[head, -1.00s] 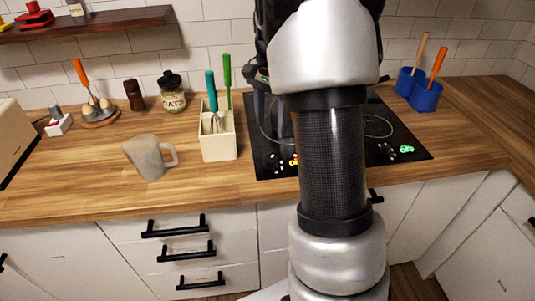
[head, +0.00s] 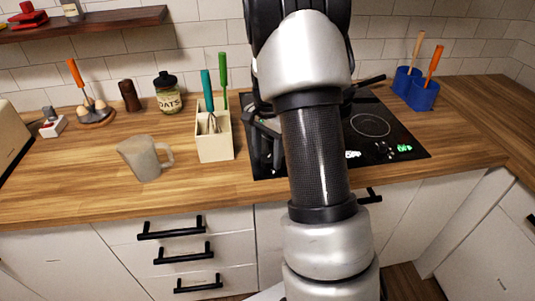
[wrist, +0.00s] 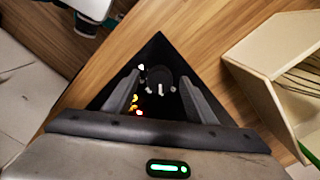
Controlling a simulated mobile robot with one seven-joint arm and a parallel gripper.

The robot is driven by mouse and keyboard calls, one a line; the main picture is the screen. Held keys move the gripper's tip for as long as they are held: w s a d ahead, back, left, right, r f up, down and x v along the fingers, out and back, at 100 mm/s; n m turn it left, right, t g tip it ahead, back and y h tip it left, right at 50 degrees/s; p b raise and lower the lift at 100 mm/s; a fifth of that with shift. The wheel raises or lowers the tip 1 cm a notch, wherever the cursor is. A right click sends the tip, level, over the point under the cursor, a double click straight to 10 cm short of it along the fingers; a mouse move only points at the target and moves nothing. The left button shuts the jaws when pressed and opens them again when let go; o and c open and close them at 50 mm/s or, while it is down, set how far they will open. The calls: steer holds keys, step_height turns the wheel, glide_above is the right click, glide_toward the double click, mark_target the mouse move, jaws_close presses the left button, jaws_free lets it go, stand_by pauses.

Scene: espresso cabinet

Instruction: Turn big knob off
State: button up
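The black cooktop (head: 415,140) is set in the wooden counter. My gripper (head: 262,135) is over its front left part, mostly hidden behind my arm in the head view. In the wrist view my gripper (wrist: 160,86) has its two fingers apart. A dark round knob (wrist: 158,75) with pale marks shows between and beyond the fingertips; I cannot tell if they touch it. Red and yellow lit icons (wrist: 136,104) glow beside the left finger. Another dark knob (head: 383,150) with green icons is at the front right of the cooktop.
A cream utensil box (head: 216,145) stands close left of the cooktop; it also shows at right in the wrist view (wrist: 285,90). A grey mug (head: 143,158) is farther left. Blue pots (head: 423,95) stand back right. A pan handle (head: 369,81) sticks out behind my arm.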

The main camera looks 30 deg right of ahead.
steer(key=c, duration=1)
steer(key=shift+n, duration=0.3)
steer(key=n, duration=0.3)
steer(key=shift+n, duration=2.1)
steer(key=o, duration=1)
steer(key=shift+o, duration=0.2)
